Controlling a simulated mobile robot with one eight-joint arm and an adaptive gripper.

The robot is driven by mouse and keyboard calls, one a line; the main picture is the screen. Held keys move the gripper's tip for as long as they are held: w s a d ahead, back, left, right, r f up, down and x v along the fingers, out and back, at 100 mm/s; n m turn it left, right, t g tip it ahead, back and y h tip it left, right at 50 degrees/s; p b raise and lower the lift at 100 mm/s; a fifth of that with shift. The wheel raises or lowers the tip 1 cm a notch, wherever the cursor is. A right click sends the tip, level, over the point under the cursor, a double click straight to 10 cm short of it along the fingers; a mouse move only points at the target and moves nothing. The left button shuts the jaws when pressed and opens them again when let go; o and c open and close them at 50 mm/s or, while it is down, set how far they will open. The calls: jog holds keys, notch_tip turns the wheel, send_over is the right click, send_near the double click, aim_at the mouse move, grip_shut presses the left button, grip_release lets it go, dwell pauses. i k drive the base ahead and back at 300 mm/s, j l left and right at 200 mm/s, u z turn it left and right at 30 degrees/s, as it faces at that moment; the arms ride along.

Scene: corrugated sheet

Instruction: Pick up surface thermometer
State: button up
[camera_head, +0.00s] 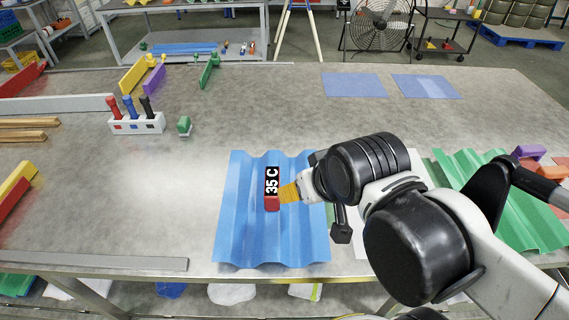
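The surface thermometer (271,203) is a small red block with a black display reading "35 C". It lies on the blue corrugated sheet (240,225), near the middle of its ridges. My gripper (289,193) comes in from the right, low over the sheet, with a yellow-orange part at its end right beside the thermometer's right side. I cannot tell whether it touches the thermometer. The fingers are too small and partly hidden by my wrist to show whether they are open or shut.
A green corrugated sheet (500,200) lies at the right, partly behind my arm. Long bars line the left side. The table's middle left is clear.

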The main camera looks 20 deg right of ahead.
aim_at(272, 181)
jog(key=z, duration=2.3)
jog(key=u, duration=0.4)
jog(key=j+u, duration=0.1)
jog(key=u, duration=0.35)
jog(key=j+u, duration=0.1)
jog(key=u, duration=0.3)
jog(key=k+j+u, duration=0.1)
jog(key=u, duration=0.75)
jog(key=j+z, duration=0.3)
jog(key=j, duration=0.5)
jog(key=j+z, duration=0.25)
jog(key=j, duration=0.5)
jog(key=k, duration=0.05)
